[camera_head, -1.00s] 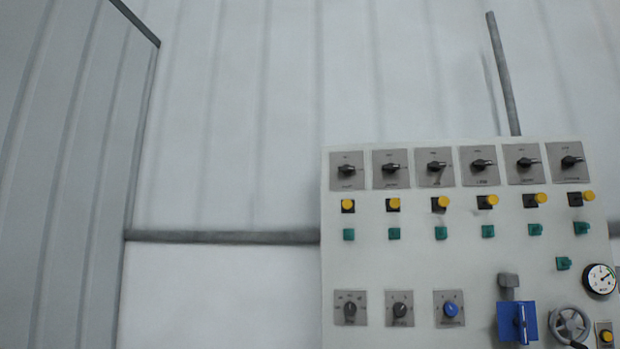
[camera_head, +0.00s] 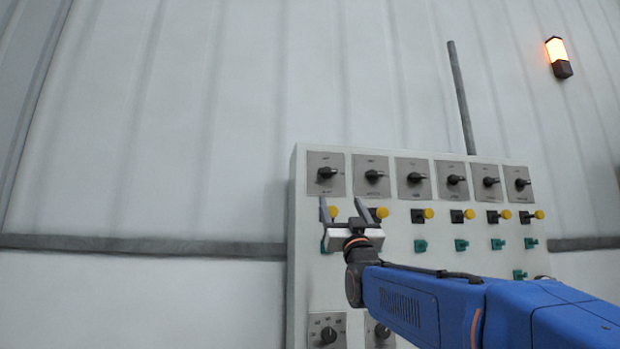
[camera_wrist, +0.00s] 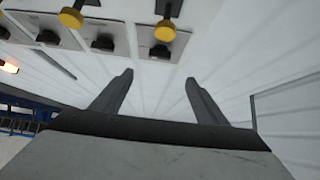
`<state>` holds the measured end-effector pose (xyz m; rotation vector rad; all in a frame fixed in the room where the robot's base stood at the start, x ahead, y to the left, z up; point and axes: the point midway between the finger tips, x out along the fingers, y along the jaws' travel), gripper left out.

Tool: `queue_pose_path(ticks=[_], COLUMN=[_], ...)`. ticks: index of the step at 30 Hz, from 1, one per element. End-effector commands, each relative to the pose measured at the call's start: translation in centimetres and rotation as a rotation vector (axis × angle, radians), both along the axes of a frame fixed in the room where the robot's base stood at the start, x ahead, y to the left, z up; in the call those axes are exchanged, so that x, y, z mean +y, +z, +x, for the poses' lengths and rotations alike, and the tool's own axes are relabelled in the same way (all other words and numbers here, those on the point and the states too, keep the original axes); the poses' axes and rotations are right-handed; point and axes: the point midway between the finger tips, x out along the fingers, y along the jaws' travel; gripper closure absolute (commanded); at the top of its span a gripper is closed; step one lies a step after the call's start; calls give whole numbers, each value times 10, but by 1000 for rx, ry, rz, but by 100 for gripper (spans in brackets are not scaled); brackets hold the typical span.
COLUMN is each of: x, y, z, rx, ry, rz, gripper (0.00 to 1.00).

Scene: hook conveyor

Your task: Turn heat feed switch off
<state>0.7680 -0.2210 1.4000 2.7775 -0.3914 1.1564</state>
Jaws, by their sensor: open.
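A pale control panel (camera_head: 298,235) is on the wall. Its top row holds several black rotary switches on grey plates, such as the leftmost one (camera_head: 327,174) and the second (camera_head: 371,177). Their labels are too small to read, so I cannot tell which is the heat feed switch. My gripper (camera_head: 340,204) is open and empty, in front of the panel's left part below the top row, hiding parts of the buttons there. In the wrist view its fingers (camera_wrist: 159,77) point towards the wall, with a black switch (camera_wrist: 160,51) beyond them.
Yellow buttons (camera_head: 429,213) and green buttons (camera_head: 420,246) run in rows under the switches. A lower knob (camera_head: 328,335) shows at the bottom. A lit orange lamp (camera_head: 557,52) is on the wall. Bare wall lies left of the panel.

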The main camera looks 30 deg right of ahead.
Motion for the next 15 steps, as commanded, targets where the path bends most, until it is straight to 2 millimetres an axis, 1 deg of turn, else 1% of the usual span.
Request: queue_pose_path(ticks=[5, 15], x=[-4, -16], y=[13, 55], z=[15, 56], rx=[1, 3], ry=[0, 0], rz=[0, 1], gripper=[33, 33])
